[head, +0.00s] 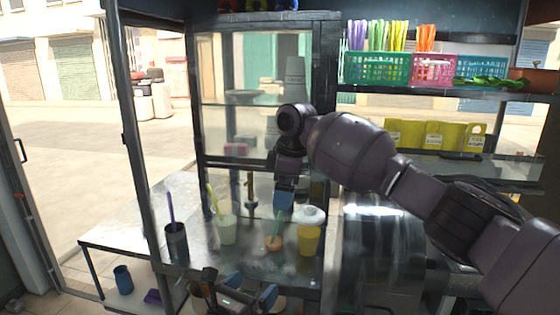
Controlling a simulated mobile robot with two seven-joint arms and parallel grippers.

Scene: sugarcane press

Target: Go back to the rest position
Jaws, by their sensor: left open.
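My left gripper (239,293) is at the bottom centre, low in front of the counter. Its two blue-tipped fingers are apart, with nothing seen between them. My right arm reaches in from the right across the view. Its gripper (284,200) points down above the counter, near several cups. I see that gripper nearly edge-on, so its opening is unclear. Below it stands a small orange cup (274,243) with a straw. A yellow cup (309,240) with a white domed top stands to its right. A pale green cup (228,230) with a straw stands to its left.
A dark cup (177,244) with a purple straw stands on the steel counter (125,225). A glass-fronted cabinet frame rises behind. A steel drum-like machine (375,245) lies beneath my right arm. A shelf at upper right holds a green basket (376,68) and a pink basket (433,70).

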